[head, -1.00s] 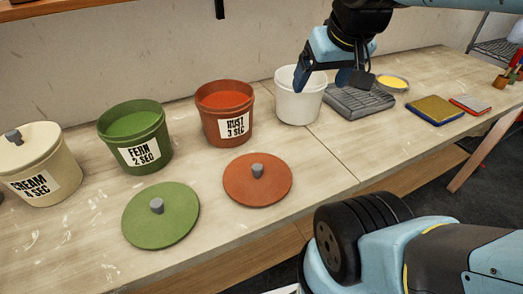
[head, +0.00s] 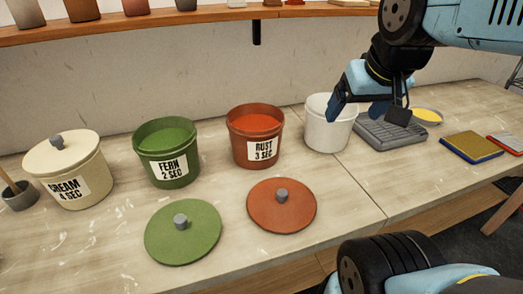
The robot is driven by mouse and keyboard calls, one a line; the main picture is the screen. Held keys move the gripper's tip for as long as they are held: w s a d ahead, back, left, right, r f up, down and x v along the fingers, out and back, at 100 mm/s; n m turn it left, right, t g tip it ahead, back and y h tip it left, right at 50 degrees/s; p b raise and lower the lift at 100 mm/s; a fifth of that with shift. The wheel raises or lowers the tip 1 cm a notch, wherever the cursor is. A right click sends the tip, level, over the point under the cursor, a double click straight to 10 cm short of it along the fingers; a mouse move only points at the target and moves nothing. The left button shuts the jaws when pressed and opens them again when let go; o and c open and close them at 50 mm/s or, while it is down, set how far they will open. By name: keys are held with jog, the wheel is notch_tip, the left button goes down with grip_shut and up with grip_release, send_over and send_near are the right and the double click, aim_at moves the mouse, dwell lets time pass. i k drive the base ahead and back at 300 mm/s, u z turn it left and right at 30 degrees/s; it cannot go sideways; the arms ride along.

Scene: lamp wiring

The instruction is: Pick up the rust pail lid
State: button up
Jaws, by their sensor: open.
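The rust pail lid (head: 281,212) is a flat reddish-brown disc with a grey knob. It lies on the workbench in front of the open rust pail (head: 256,140), labelled "RUST 3 SEC". My gripper (head: 368,112) is open and empty, up and to the right of the lid, close to the white pail (head: 324,132) in the picture. It is well apart from the lid. The lid is in full view.
The green lid (head: 183,235) lies left of the rust lid, before the fern pail (head: 167,155). The lidded cream pail (head: 72,172) stands farther left. A grey ribbed tray (head: 390,134), a yellow dish (head: 427,116) and a blue-edged yellow pad (head: 470,146) are at right. A shelf (head: 200,20) runs above.

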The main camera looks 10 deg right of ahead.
aim_at(280, 205)
jog(key=u, duration=0.15)
jog(key=k, duration=0.8)
jog(key=u, duration=0.75)
